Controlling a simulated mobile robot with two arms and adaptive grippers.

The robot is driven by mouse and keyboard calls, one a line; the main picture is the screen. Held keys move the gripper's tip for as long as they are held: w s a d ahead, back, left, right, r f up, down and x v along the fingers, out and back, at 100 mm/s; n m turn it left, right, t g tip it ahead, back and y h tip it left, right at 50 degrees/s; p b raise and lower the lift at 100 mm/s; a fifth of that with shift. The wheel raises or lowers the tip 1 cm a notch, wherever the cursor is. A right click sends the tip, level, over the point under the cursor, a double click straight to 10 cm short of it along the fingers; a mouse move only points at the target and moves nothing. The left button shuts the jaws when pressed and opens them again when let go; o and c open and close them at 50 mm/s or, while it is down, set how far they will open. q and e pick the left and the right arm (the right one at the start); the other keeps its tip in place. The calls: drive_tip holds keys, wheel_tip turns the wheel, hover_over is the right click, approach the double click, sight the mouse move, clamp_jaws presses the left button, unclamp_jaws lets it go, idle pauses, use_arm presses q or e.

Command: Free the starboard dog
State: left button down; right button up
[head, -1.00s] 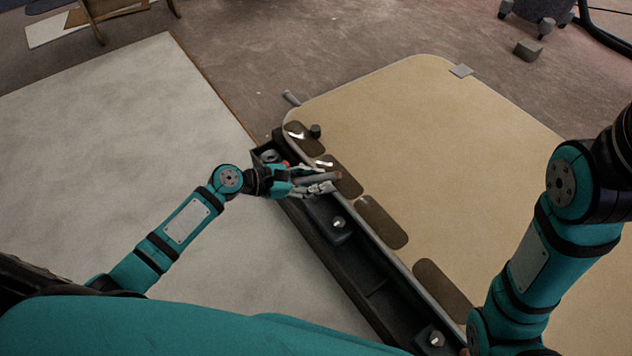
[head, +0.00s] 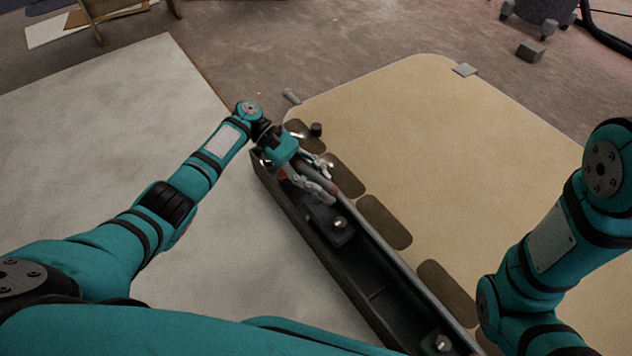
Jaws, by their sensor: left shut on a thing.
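My left gripper (head: 312,180) is over the far end of a dark trough (head: 368,290) that runs along the near-left edge of a beige panel (head: 450,150). Its fingers are shut on a grey-brown rod (head: 326,183), which points to the lower right, roughly along the trough. Whether the rod joins a fitting underneath is hidden by the fingers. Dark blocks with silver studs sit in the trough, one just past the fingertips (head: 338,224) and one at the near end (head: 441,344). I cannot tell which part is the starboard dog. My right gripper is out of view.
Dark rounded pads (head: 384,222) line the panel edge, with a small black knob (head: 316,129) by the far one. A pale board (head: 120,130) lies left of the trough. A grey block (head: 531,50) and a chair base stand on the floor at the back right.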

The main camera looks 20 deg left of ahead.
use_arm(q)
drive_tip(key=shift+s+f+m+g+y+b, duration=0.1)
drive_tip(key=shift+f+m+g+y+b, duration=0.1)
drive_tip(key=shift+m+g+y+b, duration=1)
drive_tip(key=shift+m+g+h, duration=0.3)
drive_tip(key=shift+m+g, duration=0.1)
drive_tip(key=shift+g, duration=0.2)
drive_tip(key=c, duration=1.1)
unclamp_jaws()
drive_tip(key=shift+a, duration=0.1)
drive_tip(key=shift+o, duration=0.2)
drive_tip(key=shift+r, duration=0.1)
drive_tip(key=shift+r, duration=0.45)
wheel_tip(320, 180, up, 9)
